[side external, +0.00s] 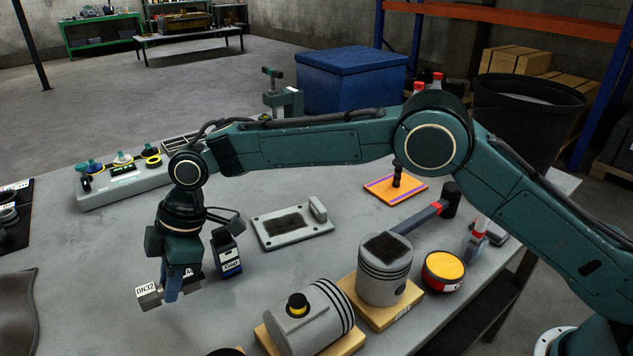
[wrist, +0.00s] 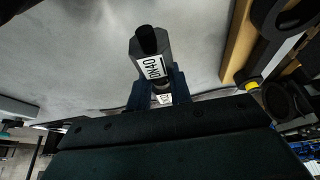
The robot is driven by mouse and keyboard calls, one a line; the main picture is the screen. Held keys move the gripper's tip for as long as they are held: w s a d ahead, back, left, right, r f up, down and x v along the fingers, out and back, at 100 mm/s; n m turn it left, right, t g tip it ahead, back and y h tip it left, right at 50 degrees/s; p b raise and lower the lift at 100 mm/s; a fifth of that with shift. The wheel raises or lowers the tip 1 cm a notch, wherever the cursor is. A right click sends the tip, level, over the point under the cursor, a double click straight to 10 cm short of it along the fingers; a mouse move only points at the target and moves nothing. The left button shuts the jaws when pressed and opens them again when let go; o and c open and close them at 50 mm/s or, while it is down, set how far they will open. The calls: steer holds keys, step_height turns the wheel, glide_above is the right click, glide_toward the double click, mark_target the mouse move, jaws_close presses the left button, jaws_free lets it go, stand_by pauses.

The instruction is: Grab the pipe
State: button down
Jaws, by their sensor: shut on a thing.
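In the wrist view the pipe (wrist: 150,50) shows a dark open end and a label reading DN40. My gripper (side external: 173,288) points down at the left front of the table and is shut on the pipe, which lies across the blue fingers. In the wrist view the fingers of my gripper (wrist: 157,88) sit on both sides of the pipe. The fingers hide its middle. The exact gap to the table is hard to tell.
A dark bottle (side external: 227,254) stands just right of my gripper. A piston on its side (side external: 312,318), an upright piston (side external: 385,272) and a yellow-topped tin (side external: 443,271) stand to the right. A grey plate (side external: 291,226) lies behind. The table's left middle (side external: 110,250) is clear.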

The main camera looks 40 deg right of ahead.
mark_target(161, 286)
steer(key=shift+r, duration=1.65)
